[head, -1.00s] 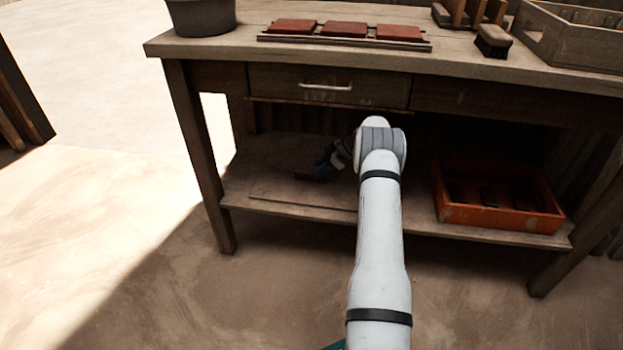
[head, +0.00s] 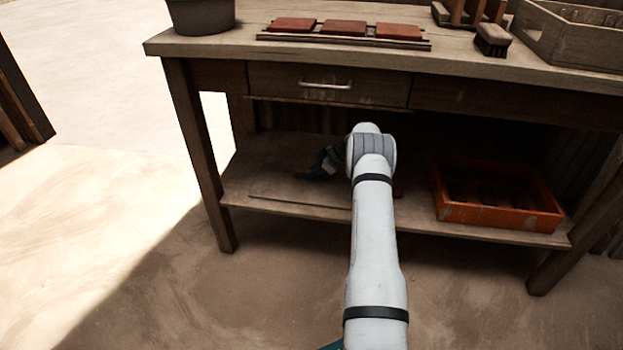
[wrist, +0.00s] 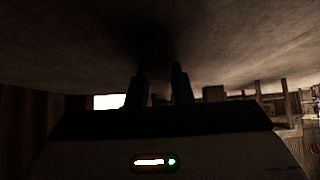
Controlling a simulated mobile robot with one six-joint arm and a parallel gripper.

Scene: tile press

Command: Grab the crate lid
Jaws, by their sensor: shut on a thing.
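The crate lid (head: 285,188) appears to be the thin flat board on the bench's lower shelf, its front edge a dark line near the shelf's front. It is in shade, and my arm covers its right part. My gripper (head: 316,171) is under the bench at the lid, reaching left from my arm's end, small and dark in the head view. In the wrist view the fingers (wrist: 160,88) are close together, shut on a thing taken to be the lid. The grasp itself is too dark to make out. A broad, dim flat surface fills the top of that view.
The orange crate (head: 498,214) stands on the lower shelf (head: 240,190), right of my arm. The bench top and drawer (head: 325,86) hang above my gripper; bench legs (head: 198,150) bound the space. Red tiles (head: 343,28), a brush (head: 492,42) and a wooden crate (head: 570,45) sit on top.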

